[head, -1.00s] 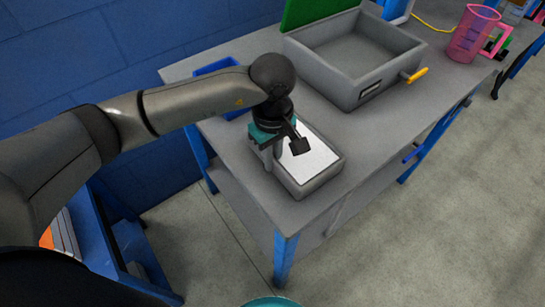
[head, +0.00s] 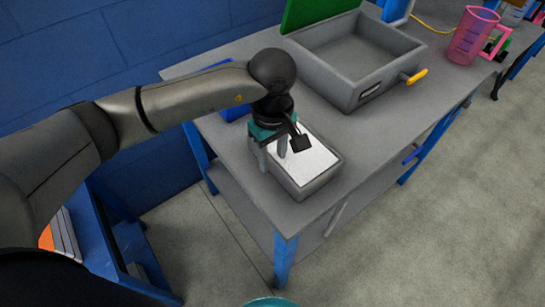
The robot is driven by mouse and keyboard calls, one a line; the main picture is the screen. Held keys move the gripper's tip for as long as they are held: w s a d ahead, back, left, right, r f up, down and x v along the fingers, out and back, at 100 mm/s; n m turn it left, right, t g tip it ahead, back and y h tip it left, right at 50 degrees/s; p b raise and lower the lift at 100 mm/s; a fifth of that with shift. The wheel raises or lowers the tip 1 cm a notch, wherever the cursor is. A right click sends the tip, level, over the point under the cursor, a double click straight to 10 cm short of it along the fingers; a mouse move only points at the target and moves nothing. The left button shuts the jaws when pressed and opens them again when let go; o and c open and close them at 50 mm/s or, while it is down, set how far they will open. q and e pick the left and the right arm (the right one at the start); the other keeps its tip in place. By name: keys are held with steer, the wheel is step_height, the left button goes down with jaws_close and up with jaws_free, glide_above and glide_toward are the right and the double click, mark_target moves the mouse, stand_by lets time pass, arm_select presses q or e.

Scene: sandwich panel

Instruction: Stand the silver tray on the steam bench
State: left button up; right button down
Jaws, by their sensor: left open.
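A small grey, silver-looking tray (head: 318,184) with a bright white inside stands upright on the grey-topped bench (head: 215,125), near its front corner. My left gripper (head: 272,150) is at the tray's back-left end, pointing down. Its fingers are apart, and the tray's rim at that end lies at or between them. Whether a finger touches the rim cannot be told. The gripper and wrist hide part of that end. My right gripper is not in view.
A large grey basin (head: 345,93) with a yellow handle (head: 416,76) stands behind the tray. A blue object (head: 232,112) is partly behind my left wrist. A pink jug (head: 473,36) stands at the far right. The bench top right of the tray is clear.

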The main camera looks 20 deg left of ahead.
arm_select(q)
step_height(320, 180, up, 11)
steer(key=p, duration=0.1)
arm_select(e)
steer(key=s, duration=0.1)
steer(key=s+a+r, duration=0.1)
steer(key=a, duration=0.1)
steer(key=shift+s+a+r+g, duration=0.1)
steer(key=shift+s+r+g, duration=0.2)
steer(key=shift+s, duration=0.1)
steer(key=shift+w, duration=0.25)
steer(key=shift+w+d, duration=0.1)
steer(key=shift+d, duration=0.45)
